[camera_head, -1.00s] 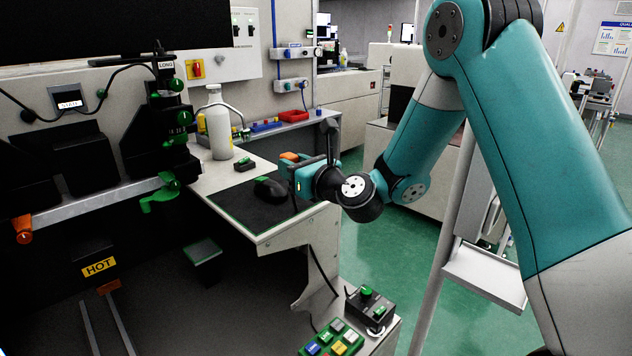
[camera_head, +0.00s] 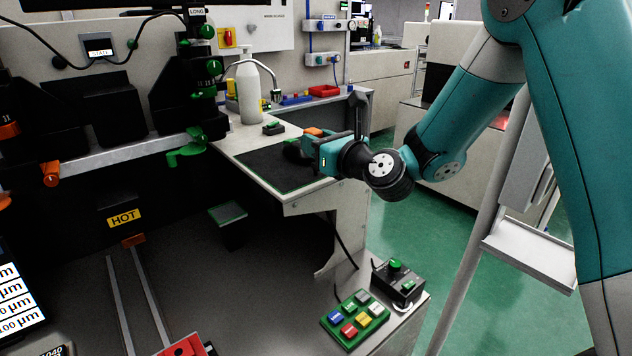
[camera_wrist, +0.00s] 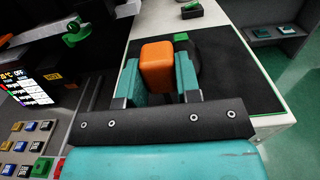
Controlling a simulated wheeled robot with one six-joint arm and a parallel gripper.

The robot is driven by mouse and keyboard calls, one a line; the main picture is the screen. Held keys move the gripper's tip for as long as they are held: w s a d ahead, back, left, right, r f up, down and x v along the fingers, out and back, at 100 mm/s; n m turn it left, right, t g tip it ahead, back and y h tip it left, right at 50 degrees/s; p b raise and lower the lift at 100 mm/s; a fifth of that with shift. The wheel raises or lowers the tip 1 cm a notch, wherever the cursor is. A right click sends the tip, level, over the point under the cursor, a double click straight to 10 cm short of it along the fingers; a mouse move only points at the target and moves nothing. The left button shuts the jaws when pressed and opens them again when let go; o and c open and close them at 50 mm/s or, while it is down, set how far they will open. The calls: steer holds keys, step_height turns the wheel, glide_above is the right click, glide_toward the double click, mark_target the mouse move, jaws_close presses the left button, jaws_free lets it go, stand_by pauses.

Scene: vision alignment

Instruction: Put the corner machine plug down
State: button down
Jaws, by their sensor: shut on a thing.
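My gripper (camera_wrist: 158,80) is shut on an orange block (camera_wrist: 157,66), which appears to be the corner machine plug. A finger lies along each side of it. In the head view my gripper (camera_head: 311,145) is over the right part of the side desk, with the orange top (camera_head: 313,132) just showing. A dark rounded thing with a green top (camera_wrist: 185,50) is just beyond the block in the wrist view. The block's underside is hidden, so I cannot tell whether it touches the desk.
A black mat (camera_head: 268,172) covers much of the desk (camera_head: 225,147). A white bottle (camera_head: 248,95) and a small black box with a green top (camera_head: 273,128) stand toward the back. A button panel (camera_head: 355,319) and a black control box (camera_head: 398,282) are at lower right.

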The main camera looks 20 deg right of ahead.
mark_target(318, 177)
step_height(318, 177, down, 6)
steer(key=b, duration=0.3)
steer(key=shift+r, duration=0.15)
steer(key=c, duration=0.8)
jaws_free()
steer(key=shift+r, duration=0.15)
steer(key=b+v, duration=1.1)
steer(key=v, duration=0.1)
